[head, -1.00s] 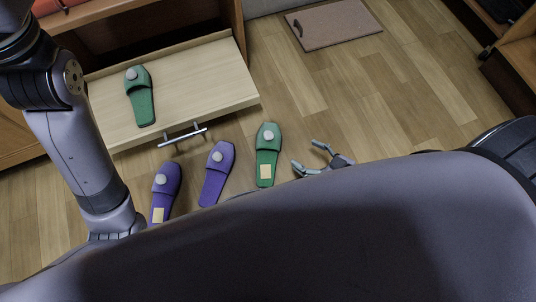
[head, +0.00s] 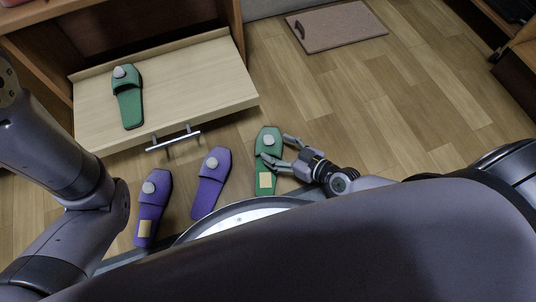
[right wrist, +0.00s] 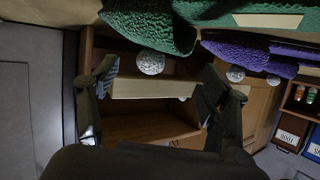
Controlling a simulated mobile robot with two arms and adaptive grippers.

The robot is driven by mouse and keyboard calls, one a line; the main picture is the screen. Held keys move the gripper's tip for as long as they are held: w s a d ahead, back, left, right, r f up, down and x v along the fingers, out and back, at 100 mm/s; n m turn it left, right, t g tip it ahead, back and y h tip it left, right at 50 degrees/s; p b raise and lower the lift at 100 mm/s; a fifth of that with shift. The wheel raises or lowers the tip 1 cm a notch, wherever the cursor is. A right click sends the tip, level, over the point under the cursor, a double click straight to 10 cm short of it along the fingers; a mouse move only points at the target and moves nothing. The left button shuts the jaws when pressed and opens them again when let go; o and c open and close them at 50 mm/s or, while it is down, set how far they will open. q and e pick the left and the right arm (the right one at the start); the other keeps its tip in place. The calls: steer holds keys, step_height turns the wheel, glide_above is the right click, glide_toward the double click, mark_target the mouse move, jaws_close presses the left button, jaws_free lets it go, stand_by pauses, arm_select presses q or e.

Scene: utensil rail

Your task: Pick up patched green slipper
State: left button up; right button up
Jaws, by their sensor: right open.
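The patched green slipper (head: 266,141) lies on the wood floor, with a pale pom-pom and a tan patch (head: 265,180) near its lower end. My right gripper (head: 276,148) is open at its right side; one finger reaches over the slipper's strap area and the other is by its upper right edge. In the right wrist view the green slipper (right wrist: 150,28) crosses the top, above the open fingers; I cannot tell whether they touch it. A plain green slipper (head: 130,105) without a patch lies on the pulled-out drawer. My left gripper is out of view.
A plain purple slipper (head: 208,188) and a patched purple slipper (head: 150,205) lie left of the patched green one. The open drawer (head: 205,85) with a metal handle (head: 173,138) stands behind them. A brown mat (head: 340,27) lies at the back. Floor at right is clear.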

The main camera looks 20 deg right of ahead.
mark_target(270, 144)
steer(key=x, duration=0.2)
steer(key=b+x, duration=0.1)
steer(key=x, duration=0.2)
steer(key=shift+w+r, duration=0.2)
steer(key=shift+c, duration=0.6)
steer(key=c, duration=1.4)
